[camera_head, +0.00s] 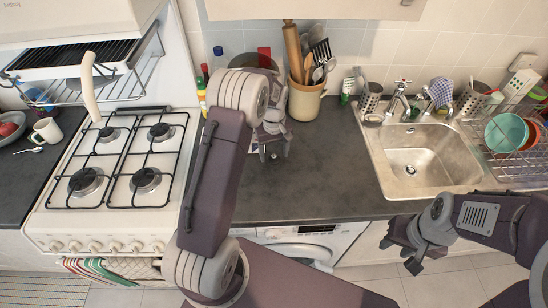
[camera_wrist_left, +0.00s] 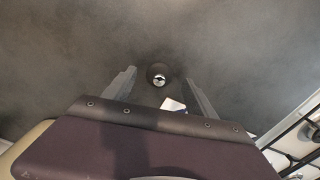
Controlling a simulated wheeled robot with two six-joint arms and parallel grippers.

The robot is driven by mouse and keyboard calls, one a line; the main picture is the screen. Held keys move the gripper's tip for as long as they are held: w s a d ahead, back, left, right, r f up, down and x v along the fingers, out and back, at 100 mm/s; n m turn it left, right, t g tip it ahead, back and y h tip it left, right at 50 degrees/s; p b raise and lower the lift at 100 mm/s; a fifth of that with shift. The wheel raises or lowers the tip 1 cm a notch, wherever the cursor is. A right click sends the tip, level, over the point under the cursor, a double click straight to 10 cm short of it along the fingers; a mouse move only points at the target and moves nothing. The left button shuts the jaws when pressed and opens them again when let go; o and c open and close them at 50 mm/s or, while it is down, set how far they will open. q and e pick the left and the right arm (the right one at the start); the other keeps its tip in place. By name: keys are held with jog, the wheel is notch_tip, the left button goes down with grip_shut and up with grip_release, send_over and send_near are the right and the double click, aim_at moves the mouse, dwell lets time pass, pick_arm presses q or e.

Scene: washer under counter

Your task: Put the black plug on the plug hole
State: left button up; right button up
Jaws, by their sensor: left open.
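The black plug (camera_head: 273,156), small and dark with a shiny metal top, lies on the dark counter. It also shows in the left wrist view (camera_wrist_left: 158,73), just beyond and between the fingertips. My left gripper (camera_head: 275,152) is open and points down over the plug; its fingers (camera_wrist_left: 161,84) stand apart on either side with nothing held. The plug hole (camera_head: 410,169) is in the floor of the metal sink (camera_head: 430,185) at the right, uncovered. My right gripper (camera_head: 398,252) hangs in front of the counter below the sink, fingers apart and empty.
A utensil pot (camera_head: 305,101) and bottles (camera_head: 201,95) stand behind my left arm. A gas stove (camera_head: 115,215) is at the left. The tap (camera_head: 403,100) rises behind the sink, with a dish rack (camera_head: 515,165) to its right. The counter between plug and sink is clear.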

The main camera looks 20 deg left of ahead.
pick_arm(q)
jog(key=shift+f, duration=0.5)
jog(key=shift+w+f, duration=0.1)
jog(key=shift+f, duration=0.1)
grip_shut()
jog(key=shift+r, duration=0.15)
jog(key=shift+r, duration=0.3)
notch_tip(320, 180, up, 3)
jog(key=shift+r+b, duration=0.1)
jog(key=shift+b, duration=0.25)
jog(key=w+d+r, duration=0.2)
jog(key=d+r, duration=0.5)
jog(key=d, duration=0.4)
jog(key=shift+d+b, duration=0.25)
jog(key=shift+b, duration=0.1)
